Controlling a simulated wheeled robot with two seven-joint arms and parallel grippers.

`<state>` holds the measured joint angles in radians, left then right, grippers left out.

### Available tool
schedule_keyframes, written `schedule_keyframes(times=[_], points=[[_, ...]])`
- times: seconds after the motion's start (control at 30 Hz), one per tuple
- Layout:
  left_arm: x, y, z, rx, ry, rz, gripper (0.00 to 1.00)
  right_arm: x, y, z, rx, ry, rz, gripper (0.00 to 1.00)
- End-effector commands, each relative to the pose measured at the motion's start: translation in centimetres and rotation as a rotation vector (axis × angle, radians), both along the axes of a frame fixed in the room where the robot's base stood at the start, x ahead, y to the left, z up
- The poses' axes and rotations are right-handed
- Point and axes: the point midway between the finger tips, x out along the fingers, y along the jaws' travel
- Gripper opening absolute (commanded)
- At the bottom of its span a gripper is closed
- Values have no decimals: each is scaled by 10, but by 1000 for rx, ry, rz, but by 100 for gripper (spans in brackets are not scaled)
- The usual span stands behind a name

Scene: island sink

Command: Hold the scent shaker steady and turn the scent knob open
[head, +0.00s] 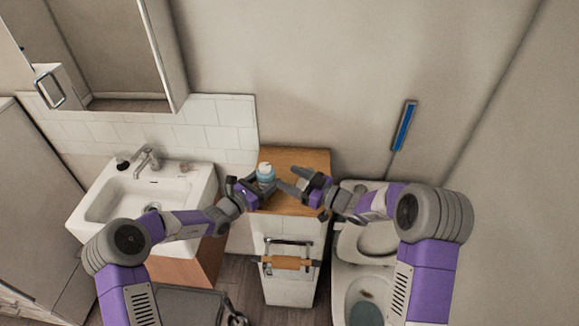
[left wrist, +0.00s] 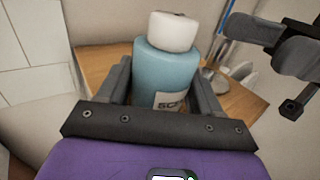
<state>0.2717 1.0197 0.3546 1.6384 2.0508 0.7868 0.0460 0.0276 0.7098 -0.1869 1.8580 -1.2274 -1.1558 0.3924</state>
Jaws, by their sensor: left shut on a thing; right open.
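The scent shaker (head: 265,175) is a light blue bottle standing on a small wooden-topped cabinet.
The wooden top (head: 310,160) is clear behind the bottle. A white sink (head: 130,200) with a faucet (head: 148,160) stands to the left. A toilet (head: 365,265) stands to the right. A towel-bar roll (head: 287,262) is on the cabinet front.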

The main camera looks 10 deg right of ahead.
Motion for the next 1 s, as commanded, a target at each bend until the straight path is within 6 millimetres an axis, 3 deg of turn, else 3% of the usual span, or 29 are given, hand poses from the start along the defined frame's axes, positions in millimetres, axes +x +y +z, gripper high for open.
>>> schedule_keyframes(times=[0.03, 0.2, 0.57, 1.0], points=[[0, 0, 1, -1, -1, 0, 68, 0, 0, 0, 0, 0, 0, 65], [0, 0, 1, -1, -1, 0, 94, 0, 0, 0, 0, 0, 0, 65], [-3, 3, 0, 0, 0, 0, 95, 0, 0, 0, 0, 0, 0, 65], [-59, 64, 0, 1, 1, 4, 95, 0, 0, 0, 0, 0, 0, 65]])
